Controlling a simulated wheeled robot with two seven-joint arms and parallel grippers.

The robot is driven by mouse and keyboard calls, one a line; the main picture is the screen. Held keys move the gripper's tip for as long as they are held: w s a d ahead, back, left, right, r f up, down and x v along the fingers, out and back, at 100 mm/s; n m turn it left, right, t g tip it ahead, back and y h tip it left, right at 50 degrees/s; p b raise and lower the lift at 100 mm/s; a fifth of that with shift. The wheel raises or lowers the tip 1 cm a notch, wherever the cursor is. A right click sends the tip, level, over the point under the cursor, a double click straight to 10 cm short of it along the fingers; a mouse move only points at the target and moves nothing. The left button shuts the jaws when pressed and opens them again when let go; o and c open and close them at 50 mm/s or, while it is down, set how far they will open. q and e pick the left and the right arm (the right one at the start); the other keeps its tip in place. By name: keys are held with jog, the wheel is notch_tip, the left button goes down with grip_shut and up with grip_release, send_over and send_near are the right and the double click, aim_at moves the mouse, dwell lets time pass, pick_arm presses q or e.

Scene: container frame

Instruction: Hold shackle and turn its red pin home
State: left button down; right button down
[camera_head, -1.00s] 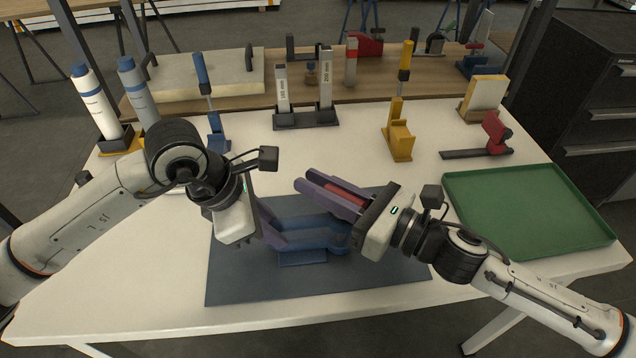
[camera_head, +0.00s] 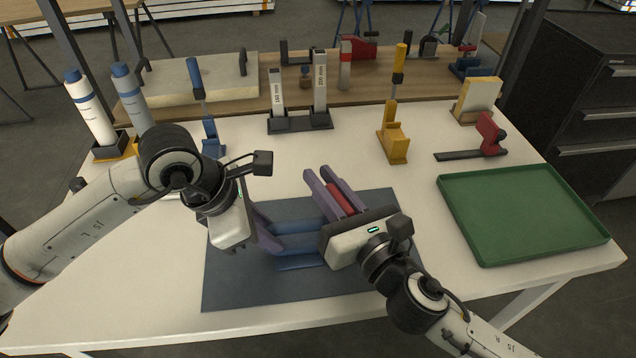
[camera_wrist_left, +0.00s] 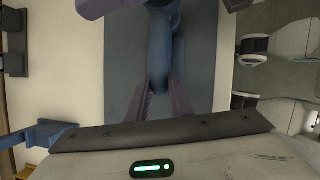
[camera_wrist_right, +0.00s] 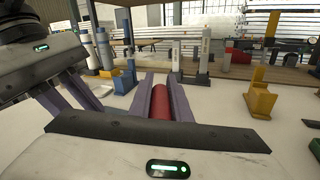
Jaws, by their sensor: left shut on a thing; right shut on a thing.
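The blue shackle (camera_head: 300,244) lies over the dark blue mat; it also shows in the left wrist view (camera_wrist_left: 160,45). My left gripper (camera_head: 276,238) is shut on the shackle's left end, with its purple fingers on either side in the left wrist view (camera_wrist_left: 160,88). The red pin (camera_head: 343,197) lies between the purple fingers of my right gripper (camera_head: 337,182), which is shut on it. The right wrist view shows the pin (camera_wrist_right: 160,101) lengthwise between the fingers. My right gripper hides where the pin meets the shackle.
The dark blue mat (camera_head: 230,285) lies on the white table. A green tray (camera_head: 520,215) is at the right. Yellow (camera_head: 393,140) and blue (camera_head: 211,138) stands, grey gauge blocks (camera_head: 320,85) and a red-handled tool (camera_head: 487,135) stand behind. White table is clear between mat and tray.

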jog(key=m+h, duration=0.1)
jog(key=h, duration=0.1)
jog(key=d+m+t+h, duration=0.1)
jog(key=m+h, duration=0.1)
jog(key=h, duration=0.1)
jog(key=shift+w+d+m+t+h, duration=0.2)
jog(key=shift+w+m+t+h, duration=0.1)
jog(key=shift+m, duration=0.1)
jog(key=shift+d+r+m+h, duration=0.1)
jog(key=shift+d+m+h, duration=0.25)
jog(key=shift+m+h, duration=0.45)
jog(key=shift+h, duration=0.3)
jog(key=c, duration=1.6)
grip_release()
jog(key=shift+c, duration=0.2)
notch_tip(320, 180, up, 10)
